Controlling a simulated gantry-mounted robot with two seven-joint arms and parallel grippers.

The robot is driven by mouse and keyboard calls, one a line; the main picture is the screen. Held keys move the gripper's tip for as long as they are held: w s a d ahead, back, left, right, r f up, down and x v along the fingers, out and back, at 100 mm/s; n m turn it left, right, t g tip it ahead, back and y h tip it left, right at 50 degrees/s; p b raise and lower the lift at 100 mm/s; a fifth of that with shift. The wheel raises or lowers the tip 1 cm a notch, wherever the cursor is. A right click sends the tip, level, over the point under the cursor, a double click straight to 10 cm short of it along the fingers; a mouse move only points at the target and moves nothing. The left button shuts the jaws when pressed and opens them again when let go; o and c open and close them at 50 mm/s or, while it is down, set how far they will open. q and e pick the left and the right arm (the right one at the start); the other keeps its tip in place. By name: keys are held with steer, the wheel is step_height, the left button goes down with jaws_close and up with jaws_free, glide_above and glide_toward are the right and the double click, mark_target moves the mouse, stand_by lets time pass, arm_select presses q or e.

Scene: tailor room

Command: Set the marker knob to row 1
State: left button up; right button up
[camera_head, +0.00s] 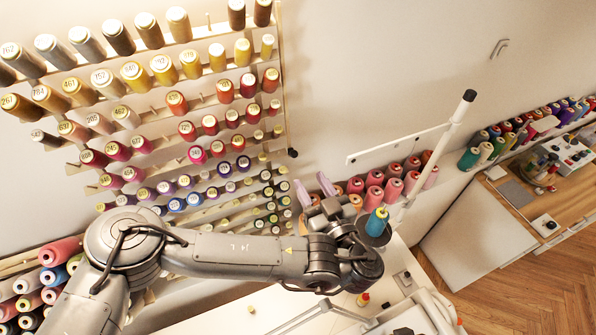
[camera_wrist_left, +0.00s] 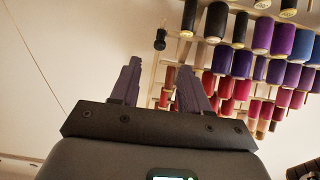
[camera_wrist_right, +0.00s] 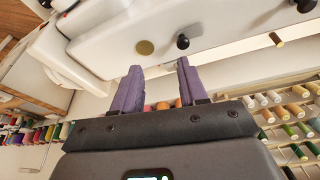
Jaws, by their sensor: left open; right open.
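A black marker knob (camera_head: 293,152) sticks out at the right edge of the thread rack (camera_head: 279,60), about level with the middle rows. In the left wrist view the knob (camera_wrist_left: 160,40) is beyond the fingertips, between and above them. My left gripper (camera_head: 314,186) is open and empty, below and a little right of the knob in the head view, apart from it. No row labels can be read. My right gripper (camera_wrist_right: 159,66) is open and empty in the right wrist view, in front of a white machine; it is not seen in the head view.
Pink and red spools (camera_head: 385,183) stand behind my left gripper, and a teal spool (camera_head: 377,221) stands close to its right. The white machine (camera_wrist_right: 215,22) has a black knob.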

mark_target(295, 156)
arm_select(q)
steer(key=p+x, duration=0.2)
steer(key=x, duration=0.4)
steer(key=shift+r+p, duration=0.15)
steer(key=shift+p, duration=0.2)
arm_select(e)
step_height(295, 156, up, 3)
steer(key=shift+w+a+f, duration=0.1)
steer(key=shift+w+f, duration=0.05)
steer(key=shift+f, duration=0.05)
arm_select(q)
steer(key=shift+x, duration=1.05)
arm_select(e)
steer(key=shift+r, duration=0.1)
arm_select(q)
jaws_close()
